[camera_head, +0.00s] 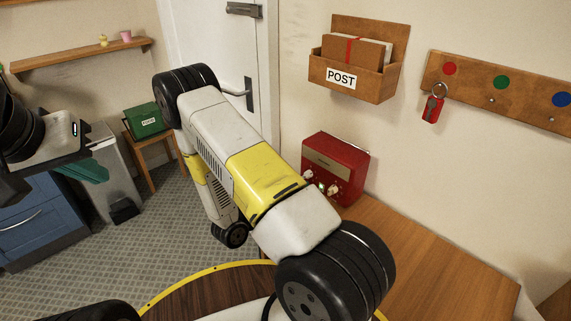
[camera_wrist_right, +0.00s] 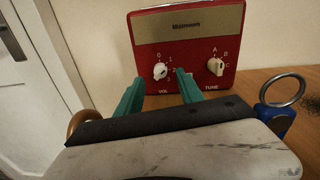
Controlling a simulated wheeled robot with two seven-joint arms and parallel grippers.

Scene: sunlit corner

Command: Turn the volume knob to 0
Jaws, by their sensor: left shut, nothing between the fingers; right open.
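The red radio (camera_head: 338,165) stands on the wooden counter against the wall in the head view; my right arm partly covers its front. In the right wrist view the radio (camera_wrist_right: 187,40) faces me, with a pale VOL knob (camera_wrist_right: 159,71) on the left, numbers 0 to 3 around it, and a TUNE knob (camera_wrist_right: 216,67) on the right. I cannot tell clearly which number the VOL knob points to. My right gripper (camera_wrist_right: 159,77) is open, its teal fingertips to either side of the VOL knob in the picture; contact is unclear. My left gripper (camera_head: 97,174) is shut and empty at the far left.
A ring with a blue tag (camera_wrist_right: 277,118) lies right of my right gripper. A POST rack (camera_head: 345,76) and a key rail (camera_head: 500,90) holding a red key tag (camera_head: 432,108) hang on the wall. The counter (camera_head: 430,255) is clear at right.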

